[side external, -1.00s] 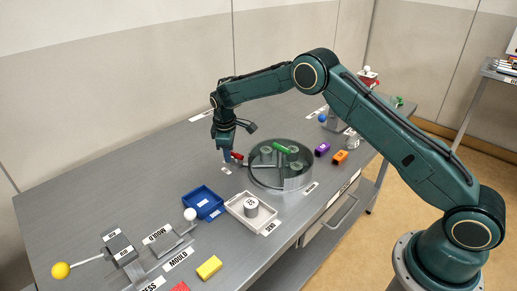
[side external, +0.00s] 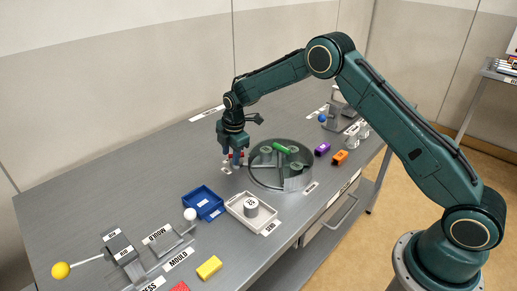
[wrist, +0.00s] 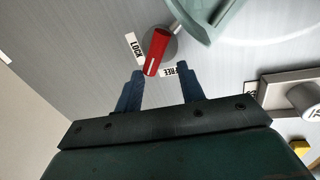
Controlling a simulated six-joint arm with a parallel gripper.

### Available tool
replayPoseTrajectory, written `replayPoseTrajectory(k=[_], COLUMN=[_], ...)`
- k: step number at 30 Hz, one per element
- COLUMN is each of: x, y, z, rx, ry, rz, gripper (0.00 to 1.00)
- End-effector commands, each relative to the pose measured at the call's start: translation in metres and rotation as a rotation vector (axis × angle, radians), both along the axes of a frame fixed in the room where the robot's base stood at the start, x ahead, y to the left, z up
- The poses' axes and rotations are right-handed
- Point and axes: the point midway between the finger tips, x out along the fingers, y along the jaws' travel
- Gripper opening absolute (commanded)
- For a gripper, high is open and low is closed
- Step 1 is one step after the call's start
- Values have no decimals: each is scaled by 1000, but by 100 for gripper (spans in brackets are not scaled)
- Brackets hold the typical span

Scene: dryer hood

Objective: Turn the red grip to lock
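The red grip (wrist: 156,50) is a short red handle with a white line, at the end of a rod by the round drum (side external: 254,176). In the wrist view it lies between the LOCK label (wrist: 134,48) and the FREE label (wrist: 175,70). My gripper (wrist: 160,75) is open, its two blue fingers apart, with the grip's near end just beyond and between the fingertips. I cannot tell if either finger touches it. In the side view my gripper (side external: 233,162) is low over the table and hides most of the grip.
The drum holds a green piece (side external: 282,149) and several round pads. A blue tray (side external: 203,201) and a white tray (side external: 237,208) with a grey weight stand nearer the camera. Purple (side external: 322,149) and orange (side external: 340,157) blocks lie right of the drum. The table's far left is bare.

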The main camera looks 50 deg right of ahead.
Motion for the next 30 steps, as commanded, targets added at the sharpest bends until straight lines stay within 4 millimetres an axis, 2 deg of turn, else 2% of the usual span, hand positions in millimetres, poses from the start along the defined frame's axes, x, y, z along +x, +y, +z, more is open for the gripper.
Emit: replayPoseTrajectory(k=[4,30], x=[-3,-26], y=[-1,-1], z=[0,123], rx=[1,-1], ry=[3,-3], rz=[105,101], gripper=[38,38])
